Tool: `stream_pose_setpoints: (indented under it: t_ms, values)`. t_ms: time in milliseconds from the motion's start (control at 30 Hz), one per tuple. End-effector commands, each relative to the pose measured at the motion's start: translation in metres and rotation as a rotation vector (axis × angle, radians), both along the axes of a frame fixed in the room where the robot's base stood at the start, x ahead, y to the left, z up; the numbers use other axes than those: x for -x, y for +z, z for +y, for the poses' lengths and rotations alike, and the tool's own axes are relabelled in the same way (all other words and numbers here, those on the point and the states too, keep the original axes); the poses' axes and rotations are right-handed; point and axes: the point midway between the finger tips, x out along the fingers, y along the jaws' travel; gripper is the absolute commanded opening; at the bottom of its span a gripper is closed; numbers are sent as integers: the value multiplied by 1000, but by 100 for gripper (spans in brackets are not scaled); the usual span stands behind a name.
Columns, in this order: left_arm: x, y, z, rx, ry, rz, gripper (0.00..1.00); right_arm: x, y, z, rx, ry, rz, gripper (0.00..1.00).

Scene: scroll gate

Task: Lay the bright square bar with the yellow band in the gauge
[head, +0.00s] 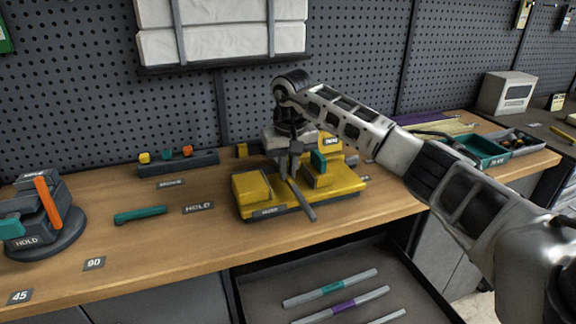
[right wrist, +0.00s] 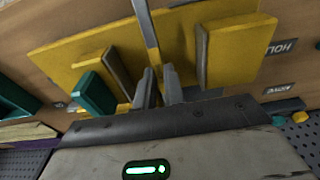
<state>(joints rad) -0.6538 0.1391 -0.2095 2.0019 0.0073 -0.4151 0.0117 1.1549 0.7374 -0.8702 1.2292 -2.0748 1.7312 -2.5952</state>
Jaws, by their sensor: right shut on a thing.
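The gauge (head: 352,182) is a yellow fixture on the bench, with a raised yellow block at the left and a teal-handled part (head: 318,163) at the right. It also shows in the right wrist view (right wrist: 240,48). My right gripper (head: 292,172) is over the middle of the gauge, shut on a grey square bar (head: 303,203). The bar's near end sticks out past the gauge's front edge. In the right wrist view the bar (right wrist: 147,30) runs out from between the fingertips (right wrist: 158,88), with yellow near them. Whether it touches the gauge is unclear. My left gripper is out of view.
An open drawer (head: 262,300) below holds bars with teal (head: 332,288) and purple (head: 345,306) bands. A dark holding fixture (head: 40,225) with an orange lever stands left. A teal bar-shaped piece (head: 140,214) lies on the bench. A teal tray (head: 480,150) is at right.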

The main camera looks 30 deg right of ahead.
Motion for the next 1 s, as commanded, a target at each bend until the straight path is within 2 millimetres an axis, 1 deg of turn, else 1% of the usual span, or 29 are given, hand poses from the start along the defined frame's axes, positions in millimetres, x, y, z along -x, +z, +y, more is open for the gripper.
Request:
stream_pose_setpoints:
  t_ms: [167,567,1000]
  values:
    - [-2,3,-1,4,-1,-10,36,-1,-6,0,-1,-1,-2,0]
    - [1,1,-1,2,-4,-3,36,-1,-7,0,-1,-1,-2,0]
    - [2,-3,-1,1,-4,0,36,-1,-13,-1,-1,-1,-2,0]
